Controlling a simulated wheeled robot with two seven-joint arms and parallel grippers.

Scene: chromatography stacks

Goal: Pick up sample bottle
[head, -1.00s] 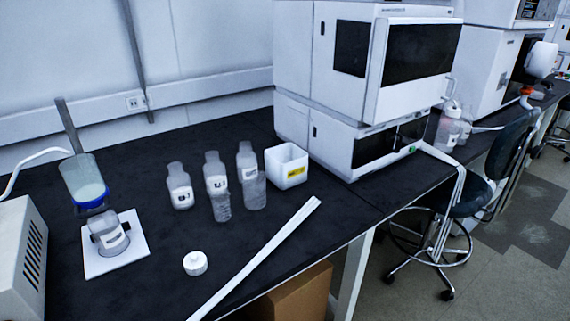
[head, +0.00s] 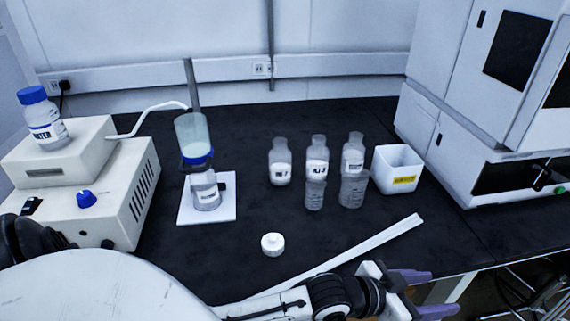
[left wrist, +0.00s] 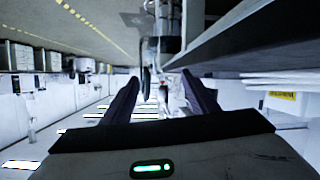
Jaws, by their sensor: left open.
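Clear labelled bottles stand upright in a row on the black bench: a left one (head: 280,165), a middle one (head: 317,155) and a right one (head: 353,153). Another labelled bottle (head: 207,194) stands on a white pad under a blue-rimmed funnel (head: 194,140). I cannot tell which is the sample bottle. My left gripper (head: 443,292) has purple fingers and is open and empty near the bench's front edge, to the right of and nearer than the bottles. The left wrist view shows its open fingers (left wrist: 162,92) with nothing between them. My right gripper is not in view.
Two clear vessels (head: 314,195) (head: 354,189) stand just in front of the bottle row. A white bin (head: 398,170) is at its right. A white cap (head: 272,244) and a long white strip (head: 365,243) lie in front. A blue-capped bottle (head: 44,120) stands on a white instrument (head: 122,185).

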